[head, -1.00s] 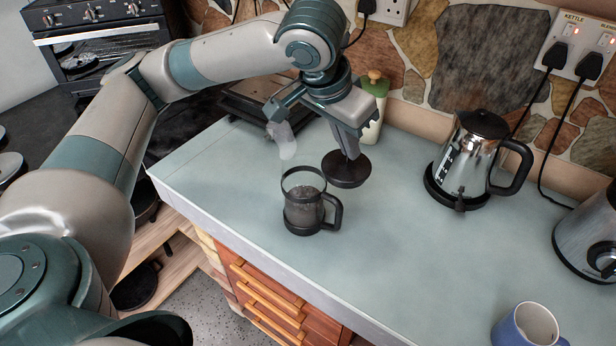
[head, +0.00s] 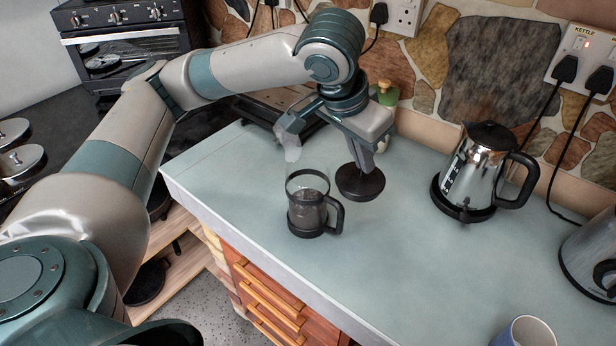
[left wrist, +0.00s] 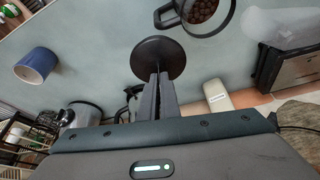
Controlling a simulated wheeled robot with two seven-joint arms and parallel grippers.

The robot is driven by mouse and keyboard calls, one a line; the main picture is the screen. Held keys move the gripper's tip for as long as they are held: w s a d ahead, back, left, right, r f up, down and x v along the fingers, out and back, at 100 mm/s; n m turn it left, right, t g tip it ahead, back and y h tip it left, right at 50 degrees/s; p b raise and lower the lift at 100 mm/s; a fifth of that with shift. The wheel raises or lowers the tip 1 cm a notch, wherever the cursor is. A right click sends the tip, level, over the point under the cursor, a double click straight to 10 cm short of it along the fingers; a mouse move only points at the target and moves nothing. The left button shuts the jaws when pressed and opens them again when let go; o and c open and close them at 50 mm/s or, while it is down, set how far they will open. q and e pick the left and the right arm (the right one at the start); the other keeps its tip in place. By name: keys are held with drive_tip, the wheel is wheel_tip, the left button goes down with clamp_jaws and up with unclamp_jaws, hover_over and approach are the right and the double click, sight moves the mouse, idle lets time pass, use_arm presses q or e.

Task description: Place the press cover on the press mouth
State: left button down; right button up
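My left gripper (head: 364,160) is shut on the press cover (head: 361,186), a round black disc held by its top over the counter. The cover is to the right of the press (head: 306,212), apart from it. The press is a glass jug with a black frame and handle, standing upright with its round mouth open and dark contents inside. In the left wrist view the cover (left wrist: 158,60) hangs beyond the fingers (left wrist: 157,98), and the press (left wrist: 232,14) is partly cut off at the top. My right gripper is not in view.
A steel kettle (head: 478,172) stands to the right on the counter (head: 420,265). A blue mug (head: 525,333) is at the lower right. A green-topped bottle (head: 387,92) stands behind the gripper, near the stone wall. The counter's front edge lies just before the press.

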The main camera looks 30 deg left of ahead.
use_arm(q)
drive_tip(key=s+a+r+m+h+p, duration=0.1)
drive_tip(key=s+a+r+m+p, duration=0.1)
drive_tip(key=s+r+m, duration=0.1)
drive_tip(key=s+a+r+m+g+h+p, duration=0.1)
drive_tip(key=s+a+r+m+p, duration=0.1)
drive_tip(key=s+r, duration=0.4)
drive_tip(key=shift+s+r+m+p, duration=0.15)
drive_tip(key=shift+s+m+p, duration=0.55)
drive_tip(key=shift+s, duration=0.45)
drive_tip(key=shift+w, duration=0.1)
drive_tip(key=w+a+f+p, duration=0.2)
drive_tip(key=w+a+f, duration=0.4)
drive_tip(key=w, duration=0.3)
drive_tip(key=shift+w+a+f+p, duration=0.15)
drive_tip(key=shift+a+f+p, duration=0.25)
drive_tip(key=shift+f, duration=0.1)
